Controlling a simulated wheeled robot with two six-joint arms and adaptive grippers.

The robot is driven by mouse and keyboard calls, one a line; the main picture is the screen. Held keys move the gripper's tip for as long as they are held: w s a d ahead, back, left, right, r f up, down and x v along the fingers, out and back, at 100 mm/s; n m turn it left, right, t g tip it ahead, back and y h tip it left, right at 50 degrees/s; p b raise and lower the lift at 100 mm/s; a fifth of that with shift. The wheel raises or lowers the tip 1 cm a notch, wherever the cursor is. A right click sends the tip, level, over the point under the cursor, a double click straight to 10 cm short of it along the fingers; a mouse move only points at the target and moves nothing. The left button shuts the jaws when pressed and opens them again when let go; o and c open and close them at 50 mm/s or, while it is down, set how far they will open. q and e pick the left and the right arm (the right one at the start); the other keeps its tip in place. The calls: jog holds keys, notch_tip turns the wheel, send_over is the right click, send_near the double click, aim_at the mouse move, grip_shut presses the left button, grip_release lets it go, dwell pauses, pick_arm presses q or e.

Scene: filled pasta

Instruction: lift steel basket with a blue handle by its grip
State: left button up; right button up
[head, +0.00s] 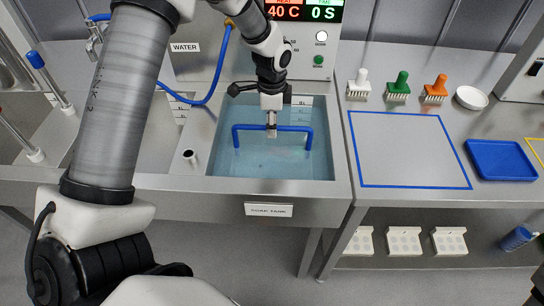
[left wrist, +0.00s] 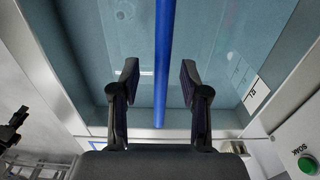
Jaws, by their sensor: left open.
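The basket's blue handle (head: 250,127) is a bar with two legs, standing in the water-filled tank (head: 334,187). The basket's steel body is hard to make out under the water. My left gripper (head: 271,132) reaches down over the middle of the bar. In the left wrist view the blue handle (left wrist: 163,45) runs between the two fingers of the left gripper (left wrist: 159,72). The fingers are open, one on each side of the bar, with a gap to both. My right gripper is not seen.
A blue hose (head: 213,88) hangs behind the tank on the left. Right of the tank are a blue-outlined square (head: 410,150), several brushes (head: 398,84), a white bowl (head: 471,97) and a blue tray (head: 502,160).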

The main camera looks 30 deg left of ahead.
pick_arm(q)
jog(key=f, duration=0.2)
jog(key=shift+w+f, duration=0.2)
jog(key=shift+f, duration=0.15)
jog(key=shift+s+r, duration=0.15)
grip_shut()
